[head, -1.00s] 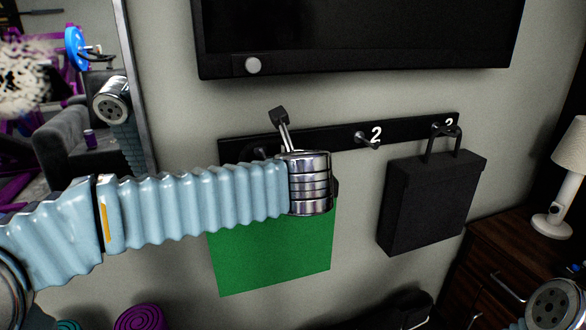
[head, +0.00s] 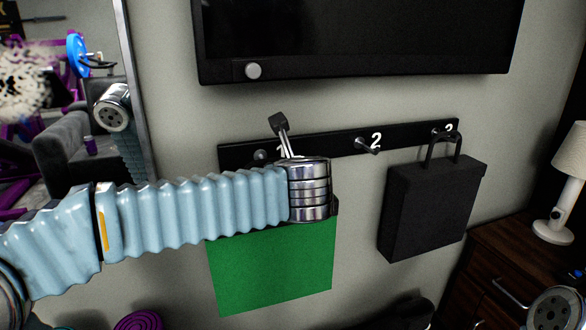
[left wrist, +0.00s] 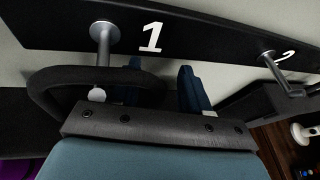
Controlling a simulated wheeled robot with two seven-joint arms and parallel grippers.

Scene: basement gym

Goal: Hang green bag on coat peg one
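The green bag (head: 270,267) hangs against the wall below my left wrist in the head view. Its black handle (left wrist: 45,82) shows in the left wrist view as a loop around coat peg one (left wrist: 103,45), whose tip lies inside the loop. Peg one (head: 262,155) also shows in the head view, beside a partly covered number 1. My left gripper (left wrist: 160,72) has its two blue fingers apart, with the loop's right end near the gap between them. My wrist hides the handle in the head view. My right gripper is out of view; only a piece of that arm shows at bottom right.
The black peg rail (head: 322,143) continues right to an empty peg two (head: 367,147). A black bag (head: 428,210) hangs on peg three. A dark screen (head: 360,40) is above, a dresser (head: 510,245) with a lamp (head: 566,190) at right, and a mirror at left.

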